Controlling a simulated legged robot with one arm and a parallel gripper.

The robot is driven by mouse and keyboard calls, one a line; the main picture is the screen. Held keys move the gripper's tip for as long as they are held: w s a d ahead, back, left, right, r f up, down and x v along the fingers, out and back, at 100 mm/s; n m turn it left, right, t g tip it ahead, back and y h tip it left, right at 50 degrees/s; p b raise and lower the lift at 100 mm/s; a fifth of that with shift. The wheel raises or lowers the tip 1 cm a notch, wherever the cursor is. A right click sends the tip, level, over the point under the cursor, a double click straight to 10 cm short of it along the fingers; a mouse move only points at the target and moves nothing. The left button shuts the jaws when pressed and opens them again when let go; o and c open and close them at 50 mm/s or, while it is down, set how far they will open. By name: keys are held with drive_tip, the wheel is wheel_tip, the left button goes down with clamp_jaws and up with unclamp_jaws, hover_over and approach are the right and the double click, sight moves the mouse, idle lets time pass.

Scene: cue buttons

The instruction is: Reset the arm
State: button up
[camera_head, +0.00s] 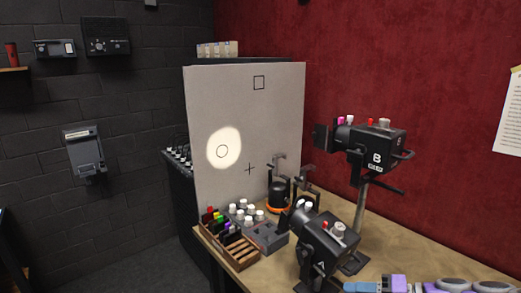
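My arm lies low across the bottom right corner, grey with purple parts and partly cut off by the picture edge. My gripper (364,287) seems to be its pale blue left end, pointing left near the table's front. I cannot make out a gap between its fingers, and I see nothing held. Lamp A (317,251) stands just beyond the gripper on the wooden table (432,222). Lamp B (378,150) stands behind it on a grey post.
A pale board (278,119) with a square, circle and cross outline stands behind the table; a bright spot surrounds the circle. A wooden rack (236,250), several white-capped pieces (249,221) and an orange-and-black device (278,196) crowd the table's left part. Bare tabletop shows right of the lamps.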

drive_tip(key=s+a+n+g+h, duration=0.45)
drive_tip(key=s+a+g, duration=0.25)
drive_tip(key=s+a, duration=0.6)
drive_tip(key=s+d+f+g+h, duration=0.1)
drive_tip(key=s+d+h, duration=0.1)
drive_tip(key=s+h, duration=0.6)
drive_tip(key=s, duration=0.5)
drive_tip(key=shift+s+d+f+h, duration=0.25)
drive_tip(key=shift+s+d+h, duration=0.05)
drive_tip(key=shift+s+h, duration=0.1)
drive_tip(key=shift+o, duration=0.3)
drive_tip(key=shift+n, duration=0.25)
